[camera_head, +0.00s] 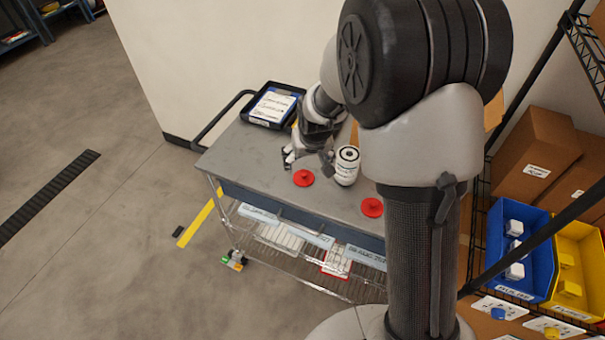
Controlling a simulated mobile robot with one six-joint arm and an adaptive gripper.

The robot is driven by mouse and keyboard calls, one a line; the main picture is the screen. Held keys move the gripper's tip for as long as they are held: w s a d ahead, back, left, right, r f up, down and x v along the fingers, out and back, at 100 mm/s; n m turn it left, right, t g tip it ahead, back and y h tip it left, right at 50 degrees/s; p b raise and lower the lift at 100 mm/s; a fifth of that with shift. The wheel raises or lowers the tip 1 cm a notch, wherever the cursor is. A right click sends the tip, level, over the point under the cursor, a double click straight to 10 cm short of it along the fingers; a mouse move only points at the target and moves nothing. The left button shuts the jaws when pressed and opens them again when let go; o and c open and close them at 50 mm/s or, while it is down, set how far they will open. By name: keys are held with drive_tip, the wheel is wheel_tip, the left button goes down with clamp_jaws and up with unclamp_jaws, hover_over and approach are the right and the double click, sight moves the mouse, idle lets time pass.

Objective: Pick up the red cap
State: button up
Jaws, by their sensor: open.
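Two red caps lie on the grey cart top (240,150). One red cap (303,178) lies left of a white canister with a dark top (346,166). The other red cap (372,207) lies to the right, close to my arm's column in the picture and near the cart's front edge. My gripper (288,156) is open and looks empty. It is low over the cart, up and left of the left cap and apart from it in the picture. Its exact height is hard to tell, and my arm hides part of the cart's right side.
A black tray with a labelled sheet (271,106) sits at the cart's back left. A cardboard box is partly hidden behind my arm. A rack with blue (520,245) and yellow bins (580,262) and cartons (535,150) stands right. The cart's left top is clear.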

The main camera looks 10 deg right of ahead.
drive_tip(key=b, duration=0.1)
hover_over(304, 174)
drive_tip(key=s, duration=0.2)
drive_tip(key=f, duration=0.6)
drive_tip(key=shift+s+a+f, duration=0.15)
drive_tip(key=shift+a+f, duration=0.05)
drive_tip(key=b+x, duration=0.2)
drive_tip(key=x, duration=0.3)
drive_tip(key=shift+d+f, duration=0.15)
drive_tip(key=shift+d, duration=0.05)
drive_tip(key=shift+c, duration=0.2)
drive_tip(key=c, duration=1.6)
drive_tip(key=shift+o, duration=0.2)
